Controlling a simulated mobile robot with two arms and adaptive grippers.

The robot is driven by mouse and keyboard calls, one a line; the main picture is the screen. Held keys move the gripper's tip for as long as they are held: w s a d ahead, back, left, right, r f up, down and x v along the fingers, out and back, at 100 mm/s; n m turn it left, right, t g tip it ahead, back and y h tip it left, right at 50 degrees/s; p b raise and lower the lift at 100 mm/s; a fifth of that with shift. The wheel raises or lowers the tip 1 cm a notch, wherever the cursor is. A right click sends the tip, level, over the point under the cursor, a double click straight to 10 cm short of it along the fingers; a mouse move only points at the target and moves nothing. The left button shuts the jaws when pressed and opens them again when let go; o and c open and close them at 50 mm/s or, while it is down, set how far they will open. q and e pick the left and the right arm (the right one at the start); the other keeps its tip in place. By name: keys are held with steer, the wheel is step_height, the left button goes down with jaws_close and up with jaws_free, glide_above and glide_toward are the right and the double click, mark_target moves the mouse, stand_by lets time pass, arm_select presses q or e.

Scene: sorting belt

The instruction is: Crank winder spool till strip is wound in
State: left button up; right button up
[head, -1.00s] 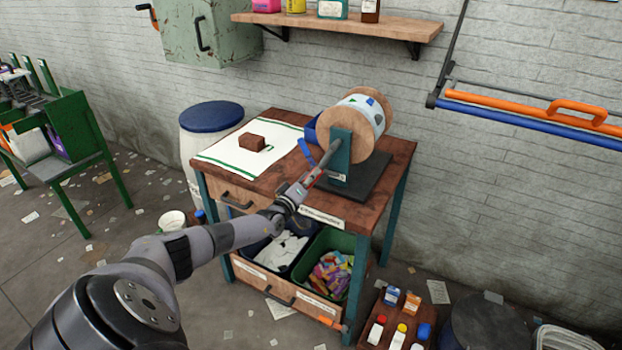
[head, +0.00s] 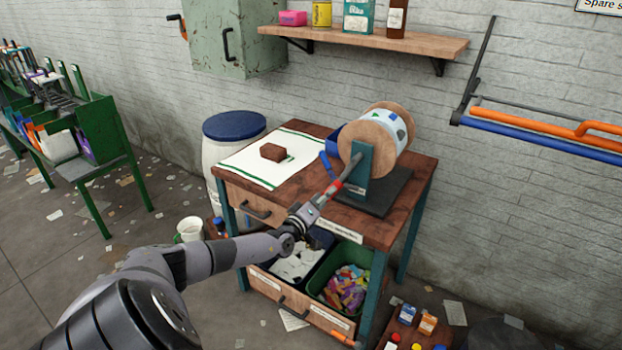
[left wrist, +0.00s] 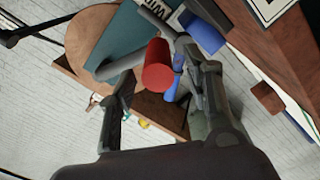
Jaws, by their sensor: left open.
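The winder's wooden spool (head: 362,138) stands on a teal bracket (head: 360,172) with a dark base (head: 381,190) on the table. Its band is white with coloured marks. The crank's red handle (head: 336,188) points toward my left gripper (head: 325,197). In the left wrist view, the red handle (left wrist: 157,66) lies just ahead of and partly between the open fingers (left wrist: 165,85); I cannot tell whether they touch it. A white sheet with green edge lines (head: 246,165) lies flat on the table, with a brown block (head: 272,152) on it. My right gripper is not in view.
The wooden table (head: 400,223) has bins of white and coloured scraps below. A shelf (head: 370,40) and a blue-orange wall bar (head: 545,135) are behind. A blue-lidded barrel (head: 234,125) stands at left.

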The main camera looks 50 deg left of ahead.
arm_select(q)
steer(key=v, duration=0.8)
steer(key=shift+s, duration=0.1)
stand_by(0.5)
steer(key=s+d+f+n+g, duration=0.1)
steer(key=s+f+n+g, duration=0.2)
steer(key=s+f+n, duration=0.55)
steer(key=s+f+n+g+y, duration=0.1)
steer(key=s+f+n+g, duration=0.3)
steer(key=f+n, duration=0.85)
steer(key=s+d+f+n+g, duration=0.1)
steer(key=s+f+n+g, duration=0.2)
steer(key=s+f+n, duration=0.65)
steer(key=s+d+f+n+g+h, duration=0.2)
steer(key=s+d+f+n+g, duration=0.1)
steer(key=s+d+f+n, duration=0.6)
steer(key=s+d+f+n+g+h, duration=0.3)
steer(key=s+d+f+n, duration=0.7)
steer(key=s+d+n, duration=0.5)
steer(key=d+n, duration=0.1)
steer(key=d, duration=0.3)
steer(key=shift+d+f, duration=0.15)
steer(key=shift+f, duration=0.1)
